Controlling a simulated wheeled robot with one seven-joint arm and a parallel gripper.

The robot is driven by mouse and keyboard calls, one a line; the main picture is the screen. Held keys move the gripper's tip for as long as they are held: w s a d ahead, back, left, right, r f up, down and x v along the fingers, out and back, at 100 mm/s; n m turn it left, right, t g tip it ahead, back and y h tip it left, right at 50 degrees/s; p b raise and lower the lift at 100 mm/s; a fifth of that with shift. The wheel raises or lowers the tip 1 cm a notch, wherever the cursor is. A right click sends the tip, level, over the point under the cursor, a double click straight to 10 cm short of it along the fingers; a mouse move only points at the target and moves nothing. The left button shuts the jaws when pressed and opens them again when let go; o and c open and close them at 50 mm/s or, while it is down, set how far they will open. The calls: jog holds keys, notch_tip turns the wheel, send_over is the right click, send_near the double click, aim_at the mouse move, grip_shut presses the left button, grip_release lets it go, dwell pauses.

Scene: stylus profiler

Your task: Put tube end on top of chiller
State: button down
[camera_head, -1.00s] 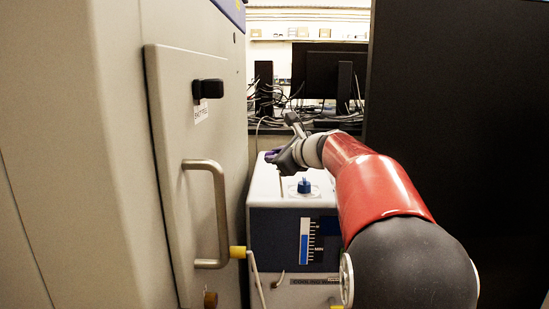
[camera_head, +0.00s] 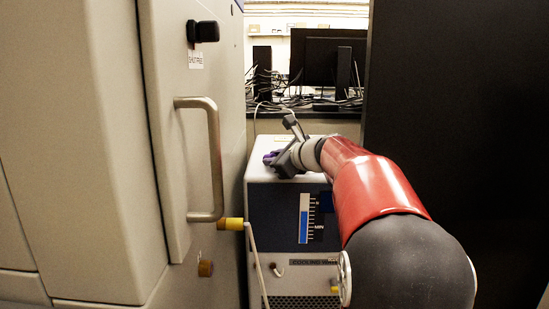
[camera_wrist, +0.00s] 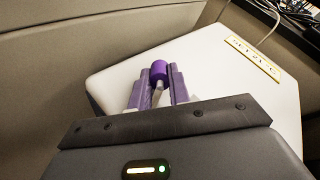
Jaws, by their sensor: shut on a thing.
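The chiller (camera_head: 262,171) is a box with a white top and a dark blue front with a level gauge. In the wrist view my gripper (camera_wrist: 160,78) has purple fingers shut on a purple cylindrical piece with a pale stem (camera_wrist: 158,70), which looks like the tube end. It is over the white top, near the left edge; I cannot tell whether it touches.
A beige cabinet with a handle (camera_head: 215,160) stands close on the left. A dark panel (camera_head: 455,130) stands at the right. A desk with monitors and cables (camera_head: 320,75) is behind.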

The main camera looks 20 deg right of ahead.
dwell(0.3)
jog(key=c, duration=1.2)
grip_release()
jog(key=shift+c, duration=0.2)
jog(key=shift+r, duration=0.15)
jog(key=shift+c, duration=0.4)
jog(key=shift+s+d+r, duration=0.1)
jog(key=shift+s+r, duration=0.15)
jog(key=shift+s+d+r+p, duration=0.2)
jog(key=shift+s+r+p, duration=0.25)
jog(key=shift+s+r, duration=0.35)
jog(key=shift+s+d+r+p, duration=0.25)
jog(key=shift+s+r+p, duration=0.3)
jog(key=shift+s, duration=0.3)
jog(key=shift+s+d+r+p, duration=0.2)
jog(key=shift+s+r+p, duration=0.2)
jog(key=shift+s+r, duration=0.4)
jog(key=shift+f, duration=0.1)
jog(key=shift+s, duration=0.1)
jog(key=v, duration=0.7)
jog(key=shift+s, duration=0.35)
